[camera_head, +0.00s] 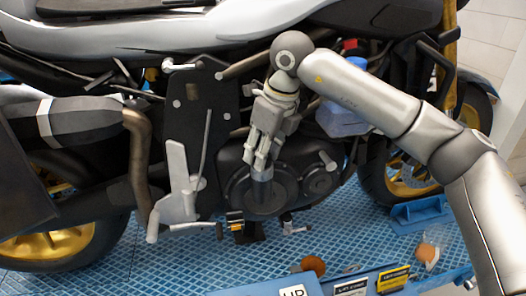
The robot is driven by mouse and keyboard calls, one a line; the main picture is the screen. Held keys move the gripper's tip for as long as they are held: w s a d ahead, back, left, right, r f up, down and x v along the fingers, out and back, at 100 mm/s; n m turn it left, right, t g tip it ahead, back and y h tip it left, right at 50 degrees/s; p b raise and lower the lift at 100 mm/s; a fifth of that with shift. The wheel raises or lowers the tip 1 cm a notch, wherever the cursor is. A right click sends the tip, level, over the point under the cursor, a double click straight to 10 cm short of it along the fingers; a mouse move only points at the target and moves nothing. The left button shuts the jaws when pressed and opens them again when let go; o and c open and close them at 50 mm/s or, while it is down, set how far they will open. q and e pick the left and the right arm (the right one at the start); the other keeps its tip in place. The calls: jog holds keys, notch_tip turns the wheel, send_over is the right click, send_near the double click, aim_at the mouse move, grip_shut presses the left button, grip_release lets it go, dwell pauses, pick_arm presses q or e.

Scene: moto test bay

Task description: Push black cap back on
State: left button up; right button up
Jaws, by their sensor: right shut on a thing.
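My right gripper (263,165) points down in front of the motorcycle's engine and is shut on a dark, short cylinder that looks like the black cap (262,187). The cap's lower end is against or just in front of the round engine cover (285,194). I cannot tell whether it touches the cover or is seated in it. The fingers hide the cap's upper part. My left gripper is not in view.
The motorcycle stands on a blue grid platform (180,262). A side stand and foot lever (177,185) are left of the gripper. A blue block (340,120) lies behind my right arm. A blue labelled ledge (420,280) with small parts is in front.

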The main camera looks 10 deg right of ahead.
jog(key=shift+f, duration=0.15)
jog(key=o, duration=0.9)
jog(key=shift+o, duration=0.4)
jog(key=o, duration=0.4)
jog(key=shift+o, duration=0.2)
jog(key=shift+r, duration=0.2)
jog(key=shift+r+p, duration=2.05)
jog(key=shift+r, duration=1.35)
